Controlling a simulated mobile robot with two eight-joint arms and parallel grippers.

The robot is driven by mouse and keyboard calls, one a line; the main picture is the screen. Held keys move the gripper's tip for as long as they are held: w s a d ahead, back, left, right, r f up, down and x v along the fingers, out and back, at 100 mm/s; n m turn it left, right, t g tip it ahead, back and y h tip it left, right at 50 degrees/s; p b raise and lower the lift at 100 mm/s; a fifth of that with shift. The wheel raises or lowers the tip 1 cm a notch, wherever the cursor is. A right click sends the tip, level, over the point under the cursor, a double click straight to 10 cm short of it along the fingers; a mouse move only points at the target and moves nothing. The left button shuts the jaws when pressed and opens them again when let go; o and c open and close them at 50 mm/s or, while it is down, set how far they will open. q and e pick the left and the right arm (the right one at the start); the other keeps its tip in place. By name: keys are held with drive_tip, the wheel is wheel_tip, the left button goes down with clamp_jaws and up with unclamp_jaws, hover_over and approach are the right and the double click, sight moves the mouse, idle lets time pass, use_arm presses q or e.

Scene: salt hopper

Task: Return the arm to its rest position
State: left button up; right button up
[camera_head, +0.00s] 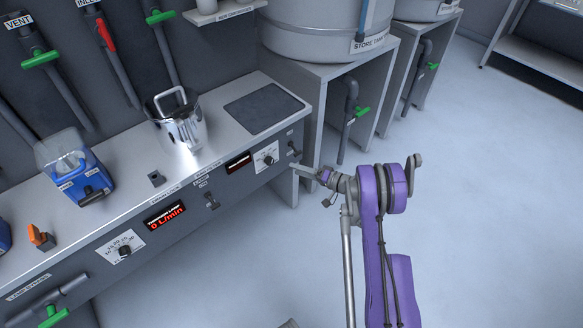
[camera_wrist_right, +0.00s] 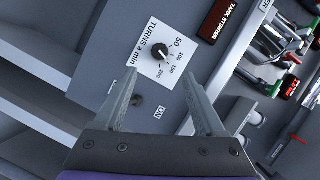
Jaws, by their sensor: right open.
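My right gripper (camera_head: 308,172) is in front of the right end of the control bench (camera_head: 225,160). In the wrist view the right gripper (camera_wrist_right: 161,75) has its two fingers spread with nothing between them. Past the fingertips are a dial knob (camera_wrist_right: 159,51) on a white "TURNS a min" plate and an "ON" label. The same dial (camera_head: 268,159) shows in the head view, left of the gripper, near a small switch lever (camera_head: 294,151). Whether a finger touches the panel cannot be told. My left gripper is not in view.
A steel jug (camera_head: 183,128), a blue container (camera_head: 75,182) and an orange object (camera_head: 40,238) stand on the bench. A dark square plate (camera_head: 263,107) is clear. The store tank (camera_head: 315,25) stands behind on a grey stand. Open floor (camera_head: 480,200) lies to the right.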

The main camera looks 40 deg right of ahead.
idle(0.6)
drive_tip(key=a+r+n+g, duration=0.2)
drive_tip(key=a+r+g, duration=0.3)
drive_tip(key=a, duration=0.7)
drive_tip(key=s+a+r+n+g+h, duration=0.1)
drive_tip(key=s+a+r+n+g, duration=0.15)
drive_tip(key=s+a+r, duration=0.6)
drive_tip(key=s+a+r+n+g+h, duration=0.1)
drive_tip(key=s+a+n+h, duration=0.15)
drive_tip(key=s, duration=0.85)
drive_tip(key=s+a+n+g+h, duration=0.1)
drive_tip(key=s+a+g+h, duration=0.15)
drive_tip(key=s, duration=0.95)
use_arm(q)
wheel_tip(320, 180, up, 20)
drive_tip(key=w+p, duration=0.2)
drive_tip(key=p, duration=1.5)
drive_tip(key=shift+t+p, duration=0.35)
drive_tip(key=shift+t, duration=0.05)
use_arm(e)
wheel_tip(320, 180, up, 20)
drive_tip(key=w+t, duration=0.1)
drive_tip(key=w, duration=0.1)
drive_tip(key=shift+w+a+t+h, duration=0.3)
drive_tip(key=shift+w+t+h, duration=0.1)
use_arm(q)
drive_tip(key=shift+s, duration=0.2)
use_arm(e)
drive_tip(key=shift+s+f, duration=0.15)
